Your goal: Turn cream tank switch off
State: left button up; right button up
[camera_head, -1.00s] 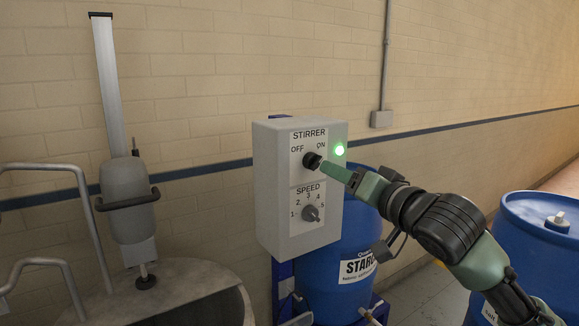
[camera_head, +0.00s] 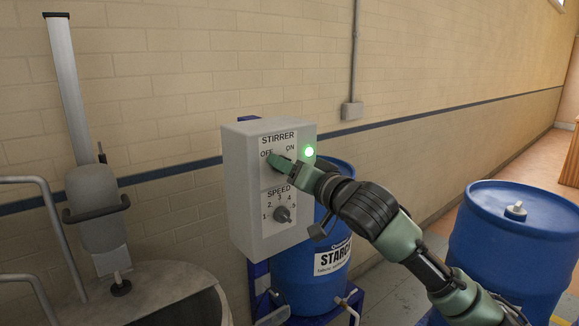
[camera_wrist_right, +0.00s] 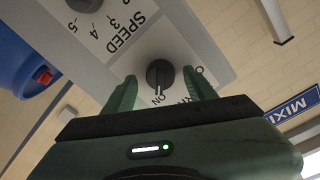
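A grey control box (camera_head: 243,190) labelled STIRRER hangs in front of the wall. It has an upper OFF/ON switch, a green lamp (camera_head: 309,152) that is lit, and a SPEED knob (camera_head: 283,214) below. In the head view my right gripper (camera_head: 284,166) covers the upper switch. The right wrist view shows its dark round knob (camera_wrist_right: 160,74) between the two green fingertips. The fingers are apart, one on each side of the knob, with gaps visible. My left gripper is not in view.
A blue starch drum (camera_head: 308,268) stands behind and below the box. Another blue drum (camera_head: 515,245) is at the right. A metal tank (camera_head: 160,278) with a stirrer motor (camera_head: 95,210) and handrails is at the left.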

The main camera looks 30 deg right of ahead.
grip_shut()
jog(key=shift+n, duration=0.4)
jog(key=shift+f+n+t+y, duration=0.1)
jog(key=shift+n+t+y, duration=0.2)
jog(key=shift+n, duration=4.25)
jog(key=shift+n+t+y, duration=0.2)
jog(key=shift+n+y, duration=0.2)
jog(key=shift+n, duration=4.15)
